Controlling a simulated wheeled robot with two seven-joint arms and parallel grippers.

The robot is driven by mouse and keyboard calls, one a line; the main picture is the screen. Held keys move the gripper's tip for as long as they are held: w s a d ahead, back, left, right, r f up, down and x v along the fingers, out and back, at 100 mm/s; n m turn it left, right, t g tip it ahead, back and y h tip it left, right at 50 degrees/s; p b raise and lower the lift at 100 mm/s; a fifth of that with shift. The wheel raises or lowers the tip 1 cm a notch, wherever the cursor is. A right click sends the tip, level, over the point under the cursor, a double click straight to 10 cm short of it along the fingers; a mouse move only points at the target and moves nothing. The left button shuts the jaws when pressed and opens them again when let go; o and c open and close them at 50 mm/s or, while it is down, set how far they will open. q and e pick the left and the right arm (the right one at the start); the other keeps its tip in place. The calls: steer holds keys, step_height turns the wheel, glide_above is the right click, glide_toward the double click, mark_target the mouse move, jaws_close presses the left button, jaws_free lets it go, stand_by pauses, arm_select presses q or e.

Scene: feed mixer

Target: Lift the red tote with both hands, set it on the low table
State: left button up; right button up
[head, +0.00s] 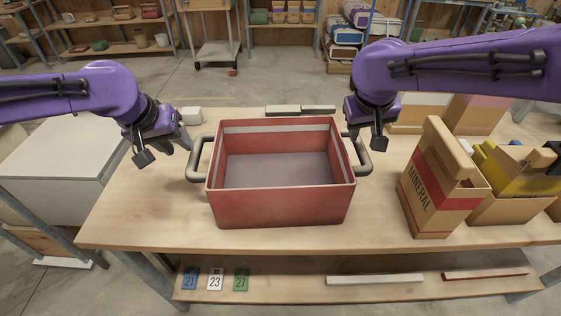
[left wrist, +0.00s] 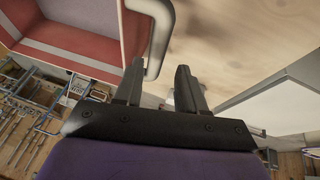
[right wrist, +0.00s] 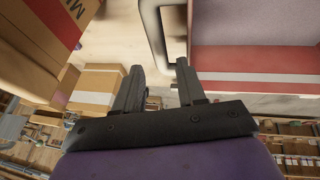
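The red tote (head: 280,205) stands upright and empty on the wooden workbench (head: 130,215), with a grey loop handle on each side. My left gripper (head: 165,152) is open beside the left handle (head: 195,160), apart from it in the head view. In the left wrist view that handle (left wrist: 158,40) lies ahead of the spread fingers (left wrist: 158,75). My right gripper (head: 366,138) is open close to the right handle (head: 364,158). In the right wrist view the handle (right wrist: 150,35) lies ahead of the spread fingers (right wrist: 160,72); contact is unclear. A low pale-topped unit (head: 60,160) stands left of the bench; it may be the low table.
A tilted-looking mineral carton (head: 430,195) and an open box (head: 510,205) stand right of the tote. A small white block (head: 191,116) and dark-topped bars (head: 300,110) lie behind it. Number cards (head: 215,279) and strips lie on the lower shelf. Bench space left of the tote is clear.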

mark_target(197, 161)
arm_select(q)
steer(key=x, duration=1)
steer(key=shift+d+f, duration=0.1)
steer(key=shift+d, duration=0.05)
arm_select(e)
steer(key=x, duration=1)
steer(key=shift+s+d, duration=0.1)
steer(key=shift+s, duration=0.05)
arm_select(q)
steer(key=shift+s, duration=0.1)
jaws_close()
arm_select(e)
jaws_close()
